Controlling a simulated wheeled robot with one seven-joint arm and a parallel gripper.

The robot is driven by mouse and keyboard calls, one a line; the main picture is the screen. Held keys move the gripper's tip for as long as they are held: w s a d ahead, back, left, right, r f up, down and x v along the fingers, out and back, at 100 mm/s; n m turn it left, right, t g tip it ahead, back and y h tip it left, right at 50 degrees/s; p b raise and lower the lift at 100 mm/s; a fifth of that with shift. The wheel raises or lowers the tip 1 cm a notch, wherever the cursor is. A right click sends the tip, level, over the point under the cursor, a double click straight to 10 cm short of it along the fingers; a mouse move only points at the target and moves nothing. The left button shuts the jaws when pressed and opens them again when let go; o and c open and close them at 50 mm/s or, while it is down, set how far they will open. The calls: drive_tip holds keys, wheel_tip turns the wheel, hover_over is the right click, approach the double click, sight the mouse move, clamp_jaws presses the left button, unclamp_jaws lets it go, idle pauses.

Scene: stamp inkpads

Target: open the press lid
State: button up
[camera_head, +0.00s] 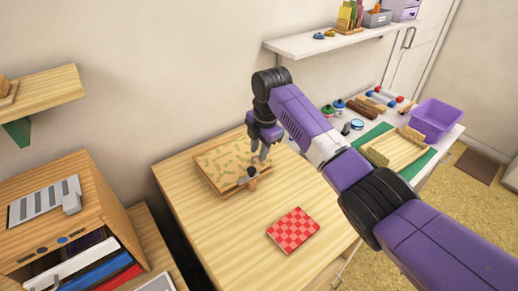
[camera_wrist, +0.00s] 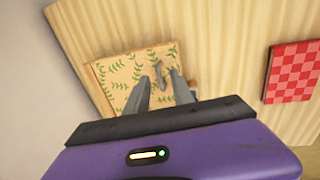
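The press (camera_head: 222,168) is a flat wooden block with a green leaf pattern on its lid, lying on the wooden table. Its lid looks closed. A grey piece with a wooden knob (camera_head: 251,172) sits at its front right edge. In the wrist view the leaf-patterned lid (camera_wrist: 115,75) is partly hidden behind my fingers. My gripper (camera_head: 258,153) is over the right part of the press, pointing down. Its two fingers are apart in the wrist view (camera_wrist: 160,76), with the grey piece showing between and beyond them. I cannot tell whether they touch the press.
A red checkered pad (camera_head: 293,231) lies on the table (camera_head: 215,225), right of the press. A wooden cabinet with books (camera_head: 75,225) stands at the left. A side counter with a purple bin (camera_head: 437,118) and a green mat is at the right. The table's front is clear.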

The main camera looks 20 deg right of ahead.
clamp_jaws()
idle(1.4)
